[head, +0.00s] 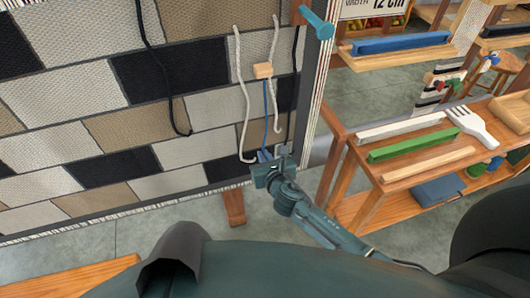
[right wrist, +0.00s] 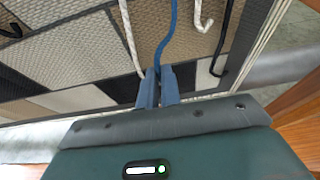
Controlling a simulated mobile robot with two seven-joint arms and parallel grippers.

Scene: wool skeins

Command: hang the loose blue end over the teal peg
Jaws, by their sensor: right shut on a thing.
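The teal peg (head: 317,22) sticks out near the upper right edge of the woven panel. The blue cord (head: 265,105) hangs below a small wooden block (head: 263,70) on the panel. My right gripper (head: 265,157) is at the cord's lower end, low on the panel, below and left of the peg. In the right wrist view, the blue cord (right wrist: 169,30) runs down between the fingers of my right gripper (right wrist: 157,78), which are shut on it. The very tip of the cord is hidden by the fingers. My left gripper is not in view.
White cords (head: 239,75) hang beside the blue one; one hooked end is close to my right gripper. Black cords (head: 160,70) hang left and right. A wooden shelf (head: 375,178) with coloured bars stands right of the panel.

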